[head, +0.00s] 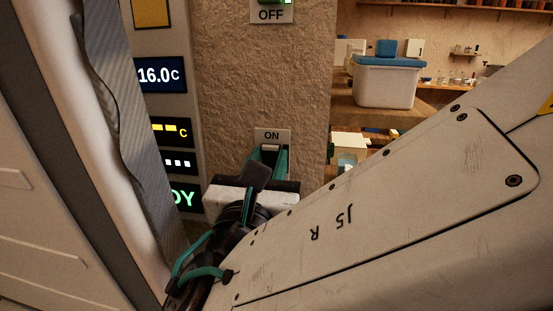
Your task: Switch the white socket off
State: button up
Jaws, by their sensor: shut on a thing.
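A white socket (272,134) marked ON is on the rough wall in the middle of the head view. My gripper (268,158) has teal fingers at the lower part of this socket, just under the ON label. The fingers are shut on a part of the socket, probably its switch. That part is mostly hidden by the fingers and my wrist, so its position is hard to see.
Above is another white plate (271,16) marked OFF with a green part, cut by the frame edge. A display panel (162,76) stands left of the wall. A white bin (386,82) with a blue lid is on a shelf at right.

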jog(key=shift+f+t, duration=0.1)
jog(key=shift+t, duration=0.3)
jog(key=o, duration=1)
jog(key=v, duration=0.8)
